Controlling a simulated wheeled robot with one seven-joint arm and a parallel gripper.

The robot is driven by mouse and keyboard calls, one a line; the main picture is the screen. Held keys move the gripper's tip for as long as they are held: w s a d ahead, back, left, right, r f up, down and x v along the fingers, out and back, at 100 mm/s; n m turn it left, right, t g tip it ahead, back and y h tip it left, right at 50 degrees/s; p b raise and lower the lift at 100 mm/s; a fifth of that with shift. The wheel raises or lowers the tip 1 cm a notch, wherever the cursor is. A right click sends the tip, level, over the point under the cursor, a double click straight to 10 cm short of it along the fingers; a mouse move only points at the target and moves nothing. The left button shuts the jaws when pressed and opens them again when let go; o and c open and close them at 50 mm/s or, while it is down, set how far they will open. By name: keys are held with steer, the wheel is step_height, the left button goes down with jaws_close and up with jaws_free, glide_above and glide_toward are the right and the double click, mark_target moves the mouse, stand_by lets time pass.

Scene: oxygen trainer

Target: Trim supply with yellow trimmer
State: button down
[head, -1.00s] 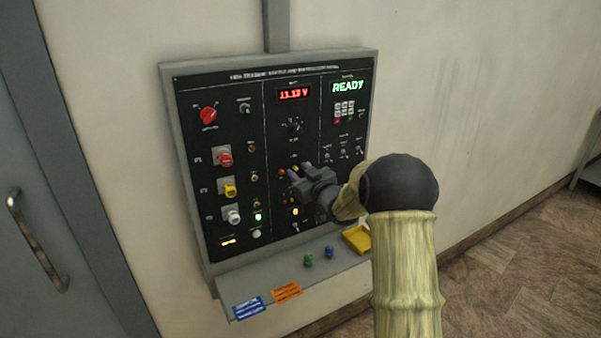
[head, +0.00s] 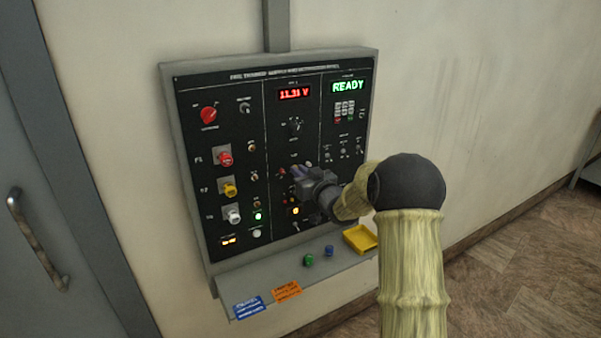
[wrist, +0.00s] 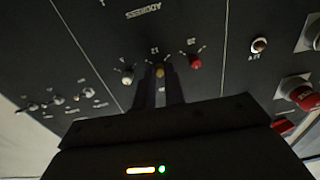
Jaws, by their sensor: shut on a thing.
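The yellow trimmer (wrist: 160,70) is a small knob in the middle of a row on the black panel in the wrist view. My gripper (wrist: 160,88) is shut on it, with the two fingers close together around it. In the head view my gripper (head: 301,172) is against the middle column of the panel (head: 231,112) and hides the yellow trimmer. A red supply display (head: 294,94) above it reads about 11.31 V.
Below the panel, a shelf (head: 236,287) carries a yellow tray (head: 361,239), a green knob (head: 309,260) and a blue knob (head: 329,251).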

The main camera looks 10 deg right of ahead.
steer(key=shift+m+p, duration=0.95)
steer(key=shift+m, duration=3.85)
steer(key=shift+f, duration=0.1)
steer(key=c, duration=1.5)
jaws_free()
steer(key=b+v, duration=0.3)
steer(key=v, duration=1.4)
steer(key=shift+s+f, duration=0.2)
